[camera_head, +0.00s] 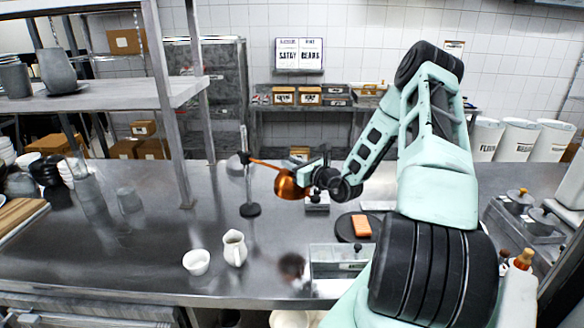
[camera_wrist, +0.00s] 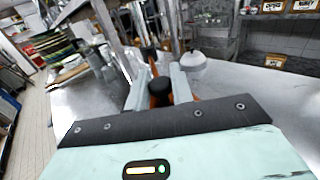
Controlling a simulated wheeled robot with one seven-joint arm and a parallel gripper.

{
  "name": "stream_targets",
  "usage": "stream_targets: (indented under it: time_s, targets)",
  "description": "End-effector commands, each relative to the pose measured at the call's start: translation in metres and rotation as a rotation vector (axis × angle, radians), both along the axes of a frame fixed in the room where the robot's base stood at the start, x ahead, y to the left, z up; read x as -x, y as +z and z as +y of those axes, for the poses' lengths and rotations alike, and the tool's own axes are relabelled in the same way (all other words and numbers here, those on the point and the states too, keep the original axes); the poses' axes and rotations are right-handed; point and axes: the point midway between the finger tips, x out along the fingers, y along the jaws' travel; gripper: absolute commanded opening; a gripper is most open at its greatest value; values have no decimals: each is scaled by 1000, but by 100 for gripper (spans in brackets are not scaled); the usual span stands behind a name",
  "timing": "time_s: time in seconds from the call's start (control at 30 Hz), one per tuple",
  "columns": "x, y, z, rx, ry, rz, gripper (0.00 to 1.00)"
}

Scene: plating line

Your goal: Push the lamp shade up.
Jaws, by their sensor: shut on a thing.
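The shade hangs above the counter and looks tilted. My gripper (camera_head: 306,178) is at the shade's right side, touching it. In the wrist view my gripper (camera_wrist: 158,78) has its two pale fingers on either side of a black knob (camera_wrist: 160,87), with orange showing behind and below it. The fingers are shut on this part of the lamp shade. The shade's far side is hidden in the wrist view.
A white jug (camera_head: 234,248) and a white cup (camera_head: 196,262) stand on the counter (camera_head: 150,268) left of centre. A round black board (camera_head: 347,229) with an orange block (camera_head: 361,226) lies right of the lamp. A shelf post (camera_head: 164,100) rises at left.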

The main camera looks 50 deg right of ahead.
Motion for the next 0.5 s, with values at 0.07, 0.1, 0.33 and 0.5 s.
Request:
stream_targets:
  time_s: [0.07,0.1,0.33,0.5]
  targets:
    - [-1,5,-1,6,0,-15,0]
    - [-2,5,-1,6,0,-16,0]
    - [-2,5,-1,7,-1,-15,41]
    - [-1,4,-1,6,0,-13,41]
